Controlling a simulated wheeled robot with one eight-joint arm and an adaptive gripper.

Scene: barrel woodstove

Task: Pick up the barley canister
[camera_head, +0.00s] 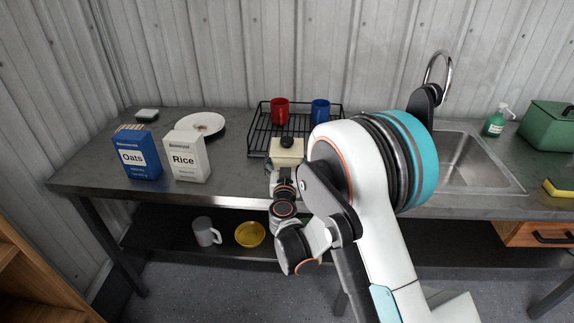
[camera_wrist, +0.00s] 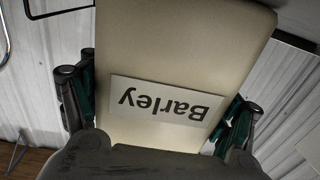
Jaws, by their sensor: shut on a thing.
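The barley canister (camera_head: 287,155) is cream with a dark knob on its lid. In the head view it is at the front of the counter, just before the dish rack, with its lower part hidden by my arm. In the wrist view the canister (camera_wrist: 180,55) fills the middle, and its "Barley" label reads upside down. My gripper (camera_wrist: 157,110) has a finger on each side of the canister and is shut on it. In the head view my gripper (camera_head: 285,178) is mostly hidden behind my wrist. I cannot tell whether the canister touches the counter.
A black dish rack (camera_head: 258,133) with a red mug (camera_head: 280,111) and a blue mug (camera_head: 320,110) stands close behind. Left are a rice box (camera_head: 187,157), an oats box (camera_head: 136,157) and a plate (camera_head: 201,123). A sink (camera_head: 470,160) is at right.

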